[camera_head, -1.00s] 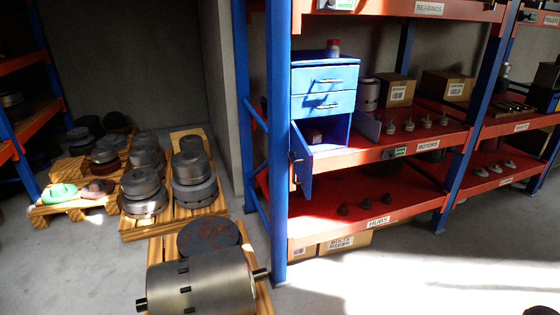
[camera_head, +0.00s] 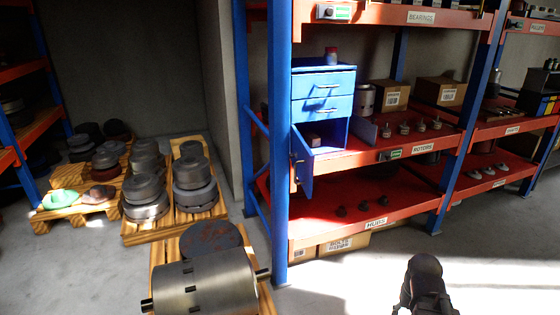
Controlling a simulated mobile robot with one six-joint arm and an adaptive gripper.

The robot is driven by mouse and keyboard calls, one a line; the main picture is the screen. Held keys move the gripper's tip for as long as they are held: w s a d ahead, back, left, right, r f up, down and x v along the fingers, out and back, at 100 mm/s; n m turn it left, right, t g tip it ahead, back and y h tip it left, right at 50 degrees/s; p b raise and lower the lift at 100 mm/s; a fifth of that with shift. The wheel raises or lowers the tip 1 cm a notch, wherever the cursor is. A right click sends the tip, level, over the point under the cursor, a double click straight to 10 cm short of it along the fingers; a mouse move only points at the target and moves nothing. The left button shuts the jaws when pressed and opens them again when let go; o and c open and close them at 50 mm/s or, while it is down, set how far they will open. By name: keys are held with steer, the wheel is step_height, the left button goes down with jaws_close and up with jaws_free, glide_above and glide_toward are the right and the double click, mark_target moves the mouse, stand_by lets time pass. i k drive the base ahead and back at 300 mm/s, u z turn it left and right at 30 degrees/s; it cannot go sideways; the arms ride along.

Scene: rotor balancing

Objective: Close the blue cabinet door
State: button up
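The blue cabinet (camera_head: 323,93) stands on the middle shelf of the orange and blue rack. Its two upper drawers look shut. Below them is an open compartment with a small brownish object (camera_head: 314,140) inside. A blue door (camera_head: 303,162) on the left of the compartment is swung open, sticking out past the shelf's front edge. A greyish-blue panel (camera_head: 364,131) at the compartment's right side looks like a second open door. My gripper (camera_head: 425,270) is dark, at the bottom right, well apart from the cabinet.
The rack's blue upright (camera_head: 280,150) stands just left of the open door. Rotors (camera_head: 404,129) and boxes (camera_head: 384,96) share the shelf. A large metal cylinder (camera_head: 205,285) on a pallet lies at lower left. The floor (camera_head: 500,240) before the rack is clear.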

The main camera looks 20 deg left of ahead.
mark_target(303, 164)
steer(key=u, duration=0.75)
steer(key=i, duration=1)
steer(key=z, duration=0.35)
steer(key=k, duration=1.1)
